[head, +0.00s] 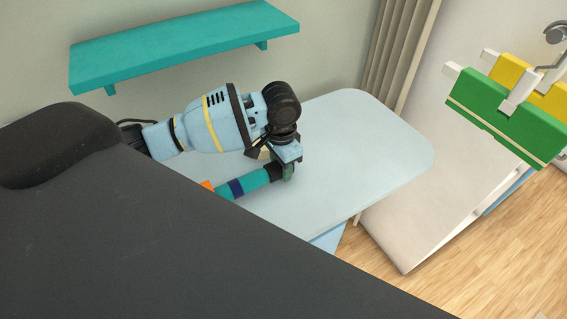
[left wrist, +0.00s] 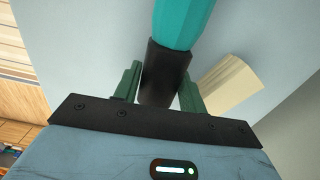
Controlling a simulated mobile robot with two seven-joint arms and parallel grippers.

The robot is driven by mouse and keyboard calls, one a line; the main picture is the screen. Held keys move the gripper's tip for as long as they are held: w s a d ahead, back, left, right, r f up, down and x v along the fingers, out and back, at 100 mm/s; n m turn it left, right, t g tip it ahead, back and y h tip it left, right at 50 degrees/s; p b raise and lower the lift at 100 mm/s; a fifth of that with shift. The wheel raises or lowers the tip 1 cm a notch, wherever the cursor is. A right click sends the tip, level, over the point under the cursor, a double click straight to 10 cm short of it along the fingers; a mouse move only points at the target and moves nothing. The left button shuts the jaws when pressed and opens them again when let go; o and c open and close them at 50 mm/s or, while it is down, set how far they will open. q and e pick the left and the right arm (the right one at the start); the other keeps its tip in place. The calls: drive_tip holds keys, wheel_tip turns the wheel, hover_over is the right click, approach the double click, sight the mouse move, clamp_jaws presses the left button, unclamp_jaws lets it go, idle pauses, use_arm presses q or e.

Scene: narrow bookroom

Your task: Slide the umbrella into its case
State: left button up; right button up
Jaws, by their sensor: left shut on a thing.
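The teal umbrella (head: 258,178) lies low over the pale blue table, with a dark blue band along it and its near end hidden behind a large dark surface. My left gripper (head: 286,172) is shut on its black end. In the left wrist view the fingers of my left gripper (left wrist: 160,88) stand on both sides of the black end of the umbrella (left wrist: 185,22). A small orange part (head: 207,184) shows by the dark surface; I cannot tell whether it belongs to the case. No case is clearly visible. My right gripper is not in view.
The pale blue table (head: 370,150) is clear to the right. A cream block (left wrist: 230,85) lies close beside the gripper. A teal shelf (head: 180,45) is on the wall behind. A green and yellow rack (head: 500,115) stands at the right.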

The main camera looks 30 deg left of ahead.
sight(230, 184)
use_arm(q)
drive_tip(key=shift+s+a, duration=1.1)
drive_tip(key=shift+s, duration=0.9)
drive_tip(key=shift+s+a, duration=1.15)
drive_tip(key=shift+s, duration=0.8)
drive_tip(key=shift+s+a, duration=1.1)
drive_tip(key=shift+s, duration=0.9)
drive_tip(key=o, duration=1.9)
